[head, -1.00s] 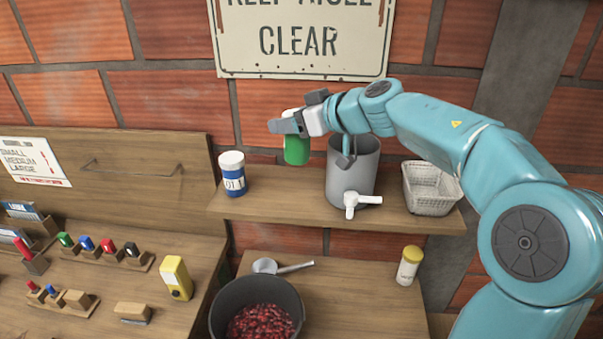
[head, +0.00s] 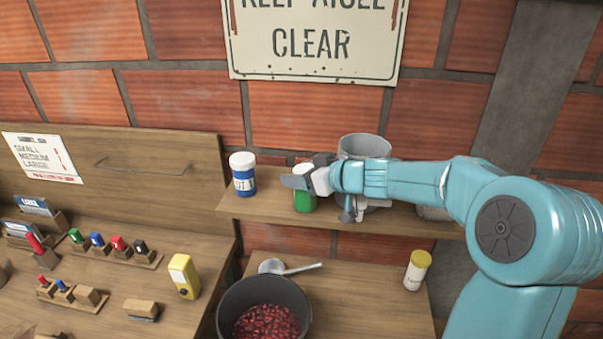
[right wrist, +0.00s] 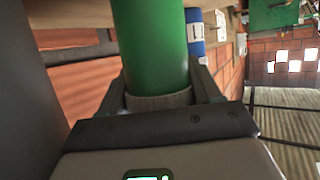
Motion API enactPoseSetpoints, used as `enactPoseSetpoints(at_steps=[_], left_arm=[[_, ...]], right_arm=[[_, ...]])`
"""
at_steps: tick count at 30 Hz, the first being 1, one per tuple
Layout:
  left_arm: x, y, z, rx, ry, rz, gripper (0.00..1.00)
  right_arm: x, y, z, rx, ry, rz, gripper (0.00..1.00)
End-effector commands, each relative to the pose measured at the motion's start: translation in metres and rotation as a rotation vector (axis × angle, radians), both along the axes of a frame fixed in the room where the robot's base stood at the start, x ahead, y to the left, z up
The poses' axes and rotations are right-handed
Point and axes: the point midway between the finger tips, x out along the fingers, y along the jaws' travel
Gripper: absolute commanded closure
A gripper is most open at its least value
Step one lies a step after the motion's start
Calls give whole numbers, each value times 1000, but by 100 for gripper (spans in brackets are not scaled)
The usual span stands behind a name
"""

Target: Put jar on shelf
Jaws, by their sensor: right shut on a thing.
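A green jar with a white lid (head: 304,202) is at the shelf, between the blue jar and the grey metal pot. My right gripper (head: 300,182) is shut on it. In the right wrist view the green jar (right wrist: 152,45) stands between the two fingers. The jar's base is at the height of the wooden shelf (head: 270,208); I cannot tell whether it touches the board. The left gripper is not in view.
A blue-and-white jar (head: 243,174) stands left on the shelf. The grey pot (head: 363,147) and a mostly hidden basket (head: 433,213) are to the right. Below are a dark pot of red berries (head: 264,310), a metal scoop (head: 290,268) and a yellow-capped bottle (head: 416,270).

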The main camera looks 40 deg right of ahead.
Motion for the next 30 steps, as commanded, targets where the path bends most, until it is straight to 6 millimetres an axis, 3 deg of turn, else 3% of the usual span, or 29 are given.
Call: enactPoseSetpoints(at_steps=[3,4,5,16,30], left_arm=[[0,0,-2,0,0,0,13],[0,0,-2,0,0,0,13],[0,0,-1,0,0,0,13],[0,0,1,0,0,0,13],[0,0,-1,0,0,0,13]], right_arm=[[0,0,-4,1,0,0,68],[0,0,-4,1,0,0,34],[0,0,-4,1,0,0,26],[-1,0,3,-1,-1,0,26],[-91,-11,38,-2,0,-5,26]])
